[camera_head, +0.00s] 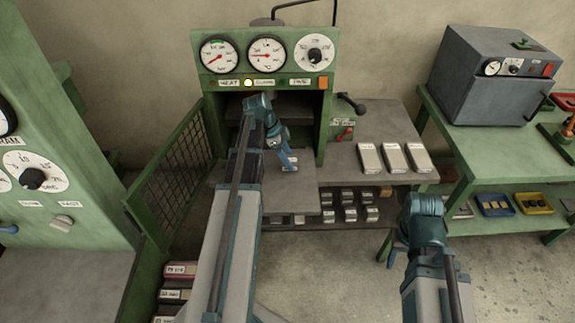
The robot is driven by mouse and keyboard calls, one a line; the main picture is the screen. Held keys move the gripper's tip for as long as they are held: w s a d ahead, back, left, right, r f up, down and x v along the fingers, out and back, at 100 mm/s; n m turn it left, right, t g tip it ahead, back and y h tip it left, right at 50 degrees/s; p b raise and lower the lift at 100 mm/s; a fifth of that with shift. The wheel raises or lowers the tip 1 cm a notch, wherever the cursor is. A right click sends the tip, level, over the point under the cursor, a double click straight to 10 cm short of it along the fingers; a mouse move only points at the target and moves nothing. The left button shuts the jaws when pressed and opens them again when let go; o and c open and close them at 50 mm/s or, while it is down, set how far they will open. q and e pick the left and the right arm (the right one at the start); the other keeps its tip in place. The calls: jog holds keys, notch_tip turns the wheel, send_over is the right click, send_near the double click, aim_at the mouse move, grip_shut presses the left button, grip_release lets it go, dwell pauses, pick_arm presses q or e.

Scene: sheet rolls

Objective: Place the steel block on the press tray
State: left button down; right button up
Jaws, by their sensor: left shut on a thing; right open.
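My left gripper (288,163) reaches in front of the open press and points down over the grey press tray (297,204). It is shut on a small pale piece, which I take to be the steel block (293,160). The fingers hide most of the block, and I cannot tell whether it touches the tray. My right gripper (397,248) is low at the right, apart from the tray and mostly hidden behind its own wrist; it is open.
Several pale-topped blocks (394,158) stand on the grey bench right of the press. Smaller blocks (349,205) fill the shelf below. A green mesh gate (175,175) stands open left of the press. A grey oven (495,80) sits on the right table.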

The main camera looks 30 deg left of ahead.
pick_arm(q)
jog(key=shift+s+f+b, duration=0.1)
jog(key=shift+f+b, duration=1)
jog(key=shift+f, duration=0.45)
jog(key=shift+f, duration=0.2)
grip_release()
jog(key=shift+r, duration=0.2)
jog(key=p+v, duration=1.1)
jog(key=v, duration=0.1)
jog(key=shift+d, duration=0.1)
